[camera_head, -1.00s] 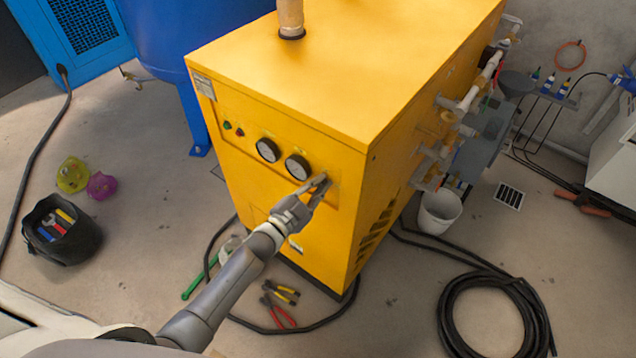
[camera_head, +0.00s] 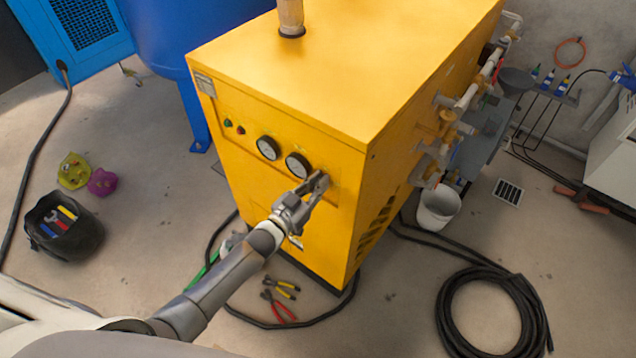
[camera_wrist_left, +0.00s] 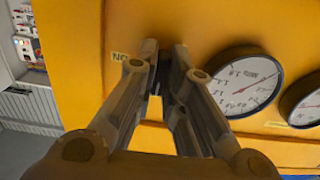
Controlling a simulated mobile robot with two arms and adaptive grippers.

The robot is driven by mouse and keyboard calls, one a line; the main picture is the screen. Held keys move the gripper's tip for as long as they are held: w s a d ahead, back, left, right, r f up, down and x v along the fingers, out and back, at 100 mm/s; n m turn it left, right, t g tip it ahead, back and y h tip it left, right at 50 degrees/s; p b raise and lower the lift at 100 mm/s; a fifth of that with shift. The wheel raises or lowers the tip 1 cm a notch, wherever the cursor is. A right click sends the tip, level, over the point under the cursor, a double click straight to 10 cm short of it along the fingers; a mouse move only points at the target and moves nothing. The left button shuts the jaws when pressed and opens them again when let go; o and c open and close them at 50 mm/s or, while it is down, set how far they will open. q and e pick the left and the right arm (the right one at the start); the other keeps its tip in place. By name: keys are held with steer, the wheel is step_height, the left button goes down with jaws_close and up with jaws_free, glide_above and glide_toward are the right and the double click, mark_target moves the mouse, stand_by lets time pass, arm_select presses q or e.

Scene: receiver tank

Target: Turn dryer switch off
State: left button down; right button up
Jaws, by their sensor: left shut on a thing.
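The yellow dryer (camera_head: 300,90) stands in the middle of the head view, with two round gauges and small green and red lights on its front panel. My left gripper (camera_head: 321,181) is at the panel, just right of the gauges. In the left wrist view my left gripper (camera_wrist_left: 166,55) has its two fingers shut on the dark dryer switch (camera_wrist_left: 168,72), mostly hidden between them. A label with "NO" readable (camera_wrist_left: 121,57) is beside the fingers. The gauge (camera_wrist_left: 246,82) is to their right. The switch's position cannot be made out. My right gripper is not in view.
Pipes and valves (camera_head: 455,120) line the dryer's right side. A white bucket (camera_head: 438,208) and a coiled black hose (camera_head: 492,318) are on the floor at right. Pliers (camera_head: 278,305) and a black tool bag (camera_head: 62,228) lie at front and left.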

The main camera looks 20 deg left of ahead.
arm_select(q)
steer(key=shift+f, duration=0.1)
stand_by(0.3)
steer(key=c, duration=1.5)
jaws_free()
steer(key=v, duration=1.2)
steer(key=s+a+f+n+g+y, duration=0.15)
steer(key=s+f, duration=0.25)
steer(key=f, duration=0.4)
steer(key=s+a+f+g+y, duration=0.1)
steer(key=s+f+g+y, duration=0.2)
steer(key=f, duration=0.5)
steer(key=s+a+f+g, duration=0.1)
steer(key=s+f+g, duration=0.2)
steer(key=s+f, duration=0.35)
steer(key=s+f+g, duration=0.2)
steer(key=s+f, duration=0.3)
steer(key=s, duration=0.4)
steer(key=s+f+g+y, duration=0.1)
steer(key=s+f+g, duration=0.2)
steer(key=s+f, duration=0.3)
steer(key=s+d+f+g, duration=0.1)
steer(key=s+f+g, duration=0.2)
steer(key=s+f, duration=0.3)
steer(key=shift+s+g+y, duration=0.25)
steer(key=shift+s+y, duration=0.1)
steer(key=shift+s, duration=2.5)
